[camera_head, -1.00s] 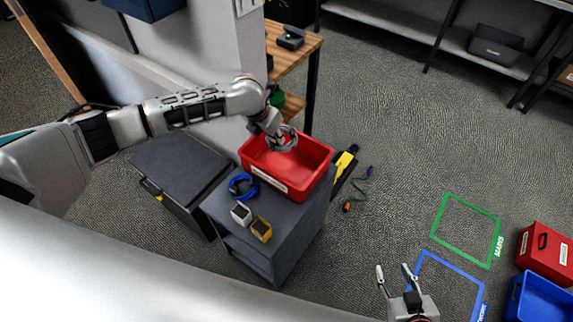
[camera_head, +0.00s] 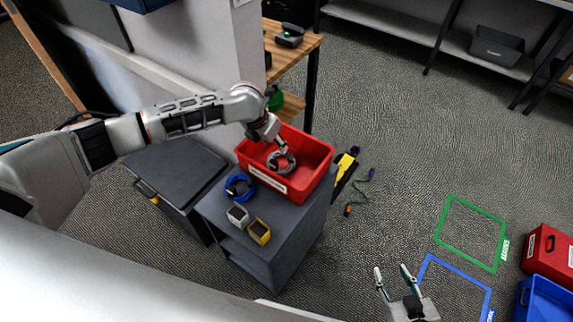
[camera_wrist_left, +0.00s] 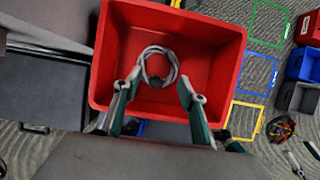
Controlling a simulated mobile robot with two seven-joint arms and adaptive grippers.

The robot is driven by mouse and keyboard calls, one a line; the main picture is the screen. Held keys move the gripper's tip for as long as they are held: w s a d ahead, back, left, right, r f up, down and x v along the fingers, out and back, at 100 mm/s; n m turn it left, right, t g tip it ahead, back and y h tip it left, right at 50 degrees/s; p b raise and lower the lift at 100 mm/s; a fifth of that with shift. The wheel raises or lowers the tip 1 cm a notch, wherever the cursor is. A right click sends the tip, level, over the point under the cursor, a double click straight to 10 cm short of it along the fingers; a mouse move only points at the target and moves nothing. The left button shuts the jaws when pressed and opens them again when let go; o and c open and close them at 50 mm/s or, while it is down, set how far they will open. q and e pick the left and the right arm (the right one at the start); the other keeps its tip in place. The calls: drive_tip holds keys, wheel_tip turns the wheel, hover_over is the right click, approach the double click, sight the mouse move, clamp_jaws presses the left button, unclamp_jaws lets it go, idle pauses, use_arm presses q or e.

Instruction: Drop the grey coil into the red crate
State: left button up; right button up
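The grey coil (camera_head: 283,166) is inside the outline of the red crate (camera_head: 318,172), below my left gripper (camera_head: 278,146); I cannot tell whether it touches the crate floor. In the left wrist view the coil (camera_wrist_left: 146,58) shows as a ring with a dark band, beyond the fingertips and within the walls of the red crate (camera_wrist_left: 238,62). The fingers of my left gripper (camera_wrist_left: 159,88) are spread wide and hold nothing. My right gripper (camera_head: 391,270) is low in the head view, its fingers apart and empty, over the floor.
The crate stands on a dark cabinet (camera_head: 275,235). A blue coil (camera_head: 240,185), a white block (camera_head: 238,215) and a yellow block (camera_head: 259,231) lie beside it. A lower dark cabinet (camera_head: 175,165) stands left. Cables (camera_head: 360,190) lie on the floor at right.

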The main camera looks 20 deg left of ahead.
use_arm(q)
drive_tip(key=v, duration=1.2)
idle(0.5)
